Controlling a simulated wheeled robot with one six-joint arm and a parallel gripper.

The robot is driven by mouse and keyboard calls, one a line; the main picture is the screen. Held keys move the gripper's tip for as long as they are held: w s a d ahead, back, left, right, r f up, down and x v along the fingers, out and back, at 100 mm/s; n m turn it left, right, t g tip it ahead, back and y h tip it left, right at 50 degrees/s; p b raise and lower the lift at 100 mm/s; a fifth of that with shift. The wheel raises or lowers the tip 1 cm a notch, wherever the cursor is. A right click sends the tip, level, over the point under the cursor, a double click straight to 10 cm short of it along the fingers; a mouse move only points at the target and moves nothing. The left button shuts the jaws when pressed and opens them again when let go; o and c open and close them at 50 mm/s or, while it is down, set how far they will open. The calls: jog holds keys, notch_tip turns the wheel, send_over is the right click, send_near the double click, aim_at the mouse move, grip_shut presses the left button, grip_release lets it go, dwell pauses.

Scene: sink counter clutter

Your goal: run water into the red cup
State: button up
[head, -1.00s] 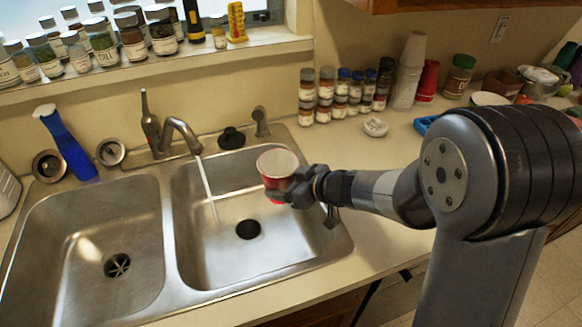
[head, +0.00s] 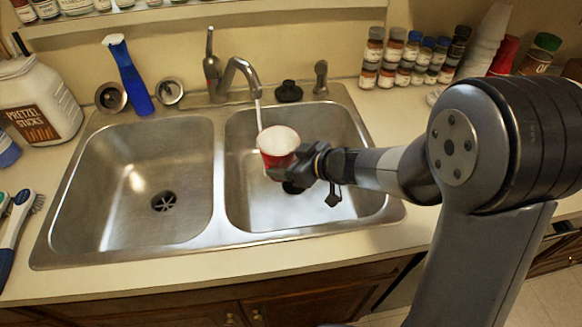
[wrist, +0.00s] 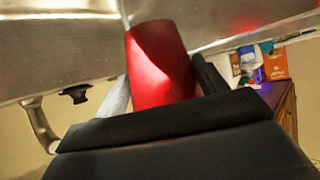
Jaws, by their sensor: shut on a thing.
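The red cup (head: 277,147) with a white inside is upright above the right sink basin (head: 330,205). My gripper (head: 290,163) is shut on it from the right; in the wrist view the cup (wrist: 162,66) sits between both fingers. The faucet (head: 238,70) is running. Its water stream (head: 259,116) falls to the cup's left upper rim in the head view. I cannot tell for sure whether the water enters the cup or passes just behind it. The water level inside is not readable.
The empty left basin (head: 120,225) lies beside. A blue spray bottle (head: 130,80), a pretzel jar (head: 35,100) and a black stopper (head: 289,91) stand around the sink. Spice jars (head: 410,58) line the back right. The front counter strip is clear.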

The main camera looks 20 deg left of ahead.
jog(key=w+a+f+p, duration=0.1)
jog(key=w+a+f, duration=0.2)
jog(key=w+a, duration=0.5)
jog(key=shift+w+a+p, duration=0.15)
jog(key=shift+a+p, duration=0.2)
jog(key=shift+p, duration=0.05)
dwell(0.4)
dwell(3.6)
jog(key=shift+s+d+b, duration=0.5)
jog(key=shift+s+d, duration=2.2)
jog(key=shift+d, duration=0.1)
jog(key=r+p, duration=0.1)
jog(key=s+d+r+p, duration=0.1)
jog(key=r+p, duration=0.2)
jog(key=shift+s+d+r, duration=0.1)
jog(key=shift+s+d, duration=0.1)
jog(key=shift+d, duration=0.1)
jog(key=shift+s+d+r+p, duration=0.3)
jog(key=shift+r+p, duration=0.05)
jog(key=shift+r, duration=0.05)
